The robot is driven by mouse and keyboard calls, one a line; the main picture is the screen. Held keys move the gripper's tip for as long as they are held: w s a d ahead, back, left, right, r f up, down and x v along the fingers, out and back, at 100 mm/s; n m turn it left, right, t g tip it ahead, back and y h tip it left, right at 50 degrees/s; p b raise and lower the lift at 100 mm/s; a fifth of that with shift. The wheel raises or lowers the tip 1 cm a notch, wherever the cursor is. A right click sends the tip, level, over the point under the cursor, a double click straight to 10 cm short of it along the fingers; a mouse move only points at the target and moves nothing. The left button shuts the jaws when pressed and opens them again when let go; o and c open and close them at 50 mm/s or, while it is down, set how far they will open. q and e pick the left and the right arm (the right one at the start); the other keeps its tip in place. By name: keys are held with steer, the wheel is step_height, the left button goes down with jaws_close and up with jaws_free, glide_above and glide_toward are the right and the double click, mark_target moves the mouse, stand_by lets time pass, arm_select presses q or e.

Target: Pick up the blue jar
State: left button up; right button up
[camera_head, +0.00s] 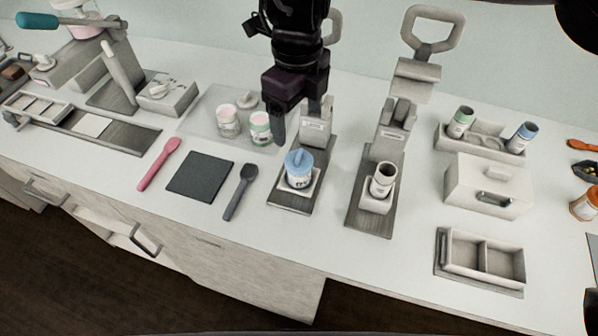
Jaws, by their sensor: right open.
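A jar with a light blue lid (299,165) stands upright on the pale seat of a press (290,201) with a dark base, in the middle of the counter. Another small jar with a blue cap (522,138) is in a pale rack at the right, tilted. My right gripper (300,118) comes down from the top centre. It is open and empty, above and behind the blue-lidded jar and apart from it. The gripper hides part of the press's upright.
A second press (367,218) with an open pale cup (383,179) stands to the right. Pink and green jars (261,128) stand on a clear tray to the left. A grey spoon (239,193) and dark mat (201,176) lie left of the blue-lidded jar. The front counter edge is clear.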

steer(key=f, duration=0.1)
steer(key=b, duration=0.1)
steer(key=f+b, duration=0.1)
steer(key=shift+s+f, duration=0.25)
steer(key=shift+f, duration=0.1)
steer(key=b, duration=0.5)
glide_above(299, 167)
steer(key=w, duration=0.1)
step_height(299, 167, down, 5)
steer(key=shift+w+a, duration=0.15)
steer(key=shift+f, duration=0.2)
steer(key=f, duration=0.3)
steer(key=f+p, duration=0.1)
steer(key=f, duration=0.3)
steer(key=shift+w+f, duration=0.2)
steer(key=shift+f, duration=0.1)
arm_select(q)
step_height(299, 167, down, 6)
steer(key=shift+f, duration=0.15)
arm_select(e)
steer(key=shift+c, duration=0.3)
steer(key=c, duration=0.8)
steer(key=shift+r, duration=0.1)
